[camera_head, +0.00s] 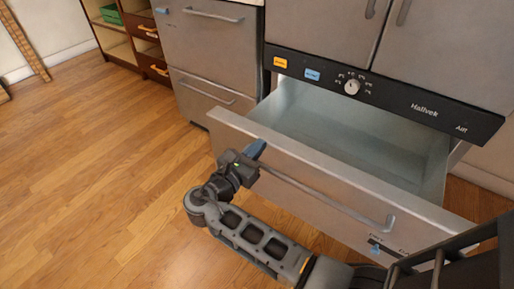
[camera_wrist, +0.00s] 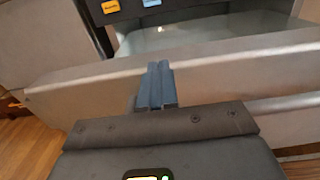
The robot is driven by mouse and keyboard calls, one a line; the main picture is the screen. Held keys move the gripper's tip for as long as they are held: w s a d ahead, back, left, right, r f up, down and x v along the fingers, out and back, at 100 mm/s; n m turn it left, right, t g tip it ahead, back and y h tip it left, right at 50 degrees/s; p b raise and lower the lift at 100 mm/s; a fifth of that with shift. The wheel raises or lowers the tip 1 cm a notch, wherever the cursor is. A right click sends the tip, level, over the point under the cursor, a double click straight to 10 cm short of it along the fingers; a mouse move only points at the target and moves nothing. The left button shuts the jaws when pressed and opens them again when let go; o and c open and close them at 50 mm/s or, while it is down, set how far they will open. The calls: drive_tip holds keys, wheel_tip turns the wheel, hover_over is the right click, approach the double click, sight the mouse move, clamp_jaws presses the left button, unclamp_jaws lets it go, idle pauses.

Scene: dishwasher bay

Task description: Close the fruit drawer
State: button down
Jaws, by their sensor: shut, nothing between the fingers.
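The fruit drawer (camera_head: 320,165) is a wide metal drawer, pulled out below the black control panel of the fridge. Its inside looks empty in the head view. A long bar handle (camera_head: 330,203) runs along its front. My gripper (camera_head: 256,149) is shut and empty, at the left part of the drawer front, near the handle's left end. In the wrist view, the blue fingers of my gripper (camera_wrist: 157,82) point at the drawer front (camera_wrist: 215,75), close to its top edge. I cannot tell if they touch it.
The black panel (camera_head: 385,98) has a knob (camera_head: 351,87) and orange and blue labels. Metal drawers (camera_head: 212,50) stand to the left, shut. A brown shelf unit (camera_head: 130,35) is at the back left. The wooden floor (camera_head: 90,170) on the left is clear.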

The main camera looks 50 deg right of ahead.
drive_tip(key=w+d+p, duration=0.1)
drive_tip(key=d, duration=2.7)
drive_tip(key=shift+d, duration=0.1)
